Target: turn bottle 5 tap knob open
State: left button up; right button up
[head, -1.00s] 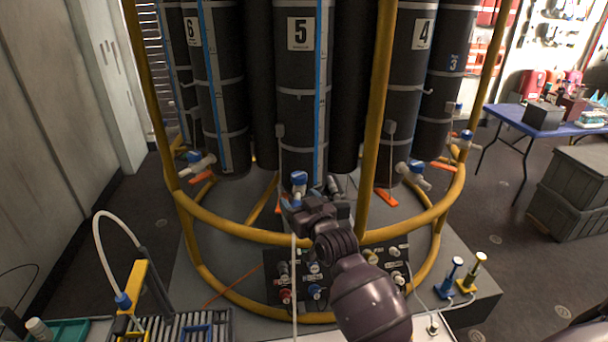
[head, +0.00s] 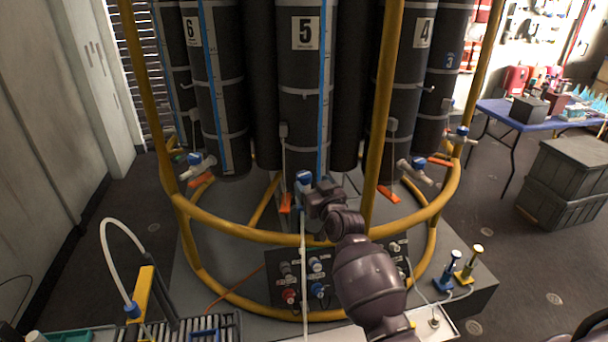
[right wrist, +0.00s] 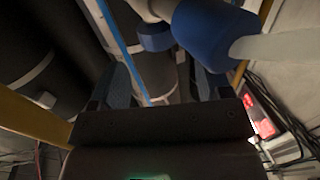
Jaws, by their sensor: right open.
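Bottle 5 (head: 300,100) is a tall black cylinder with a white "5" label, standing in the middle of the rack. Its blue tap knob (head: 304,177) sits low at its front. My right gripper (head: 312,196) is at this tap, just below and right of the knob, partly covering the tap. In the right wrist view its two fingers (right wrist: 158,88) are apart, with a small blue knob (right wrist: 154,37) ahead of the gap. A larger blue fitting with a pale hose (right wrist: 205,32) is beside it, close to the right finger. I cannot tell if anything touches. My left gripper is out of view.
A yellow tubular frame (head: 250,236) rings the bottles, with an upright (head: 383,120) close right of my gripper. A valve panel (head: 285,270) lies below. Other taps (head: 200,165) (head: 416,168) are at both sides. A white hose (head: 304,270) hangs below the tap.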

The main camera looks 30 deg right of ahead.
aim_at(307, 178)
jog(key=shift+w+d, duration=0.15)
jog(key=shift+w, duration=1.45)
jog(key=shift+w+d, duration=0.15)
jog(key=shift+w, duration=1.45)
